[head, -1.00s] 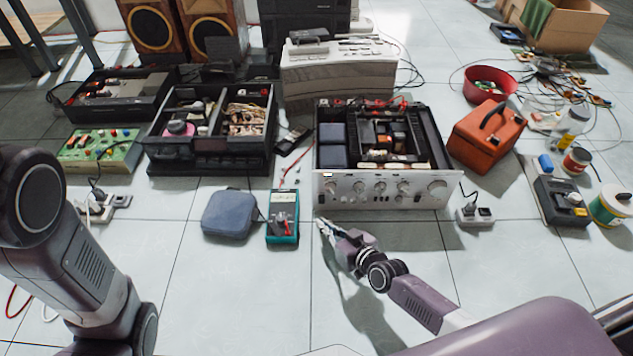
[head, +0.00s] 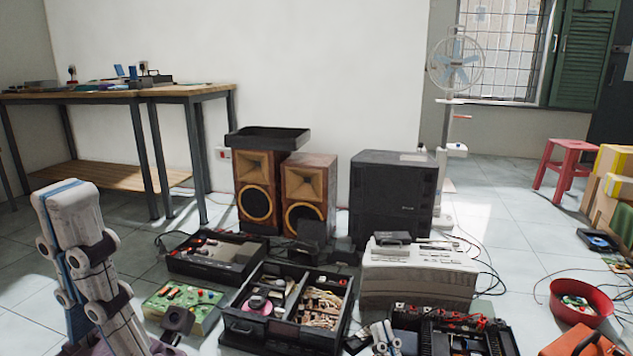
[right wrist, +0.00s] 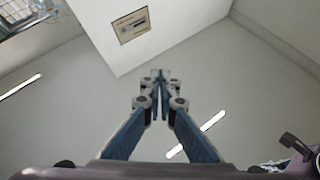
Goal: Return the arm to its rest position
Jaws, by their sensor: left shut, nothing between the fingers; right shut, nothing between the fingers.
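My left gripper (head: 66,192) stands close to the camera at the left of the head view, pointing up, its white and blue fingers together and empty. My right gripper (head: 382,332) shows only in part at the bottom edge of the head view, in front of the open amplifier (head: 470,335). In the right wrist view the right gripper (right wrist: 160,75) has its blue fingers closed with nothing between them. It points toward the ceiling and walls, clear of any object. Most of my right arm is out of the head view.
On the floor are a black parts case (head: 228,338), a black device (head: 225,262), a green circuit board (head: 183,300), a beige unit (head: 420,280), speakers (head: 258,200) and a red bowl (head: 580,315). A workbench (head: 180,92) stands at the back left.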

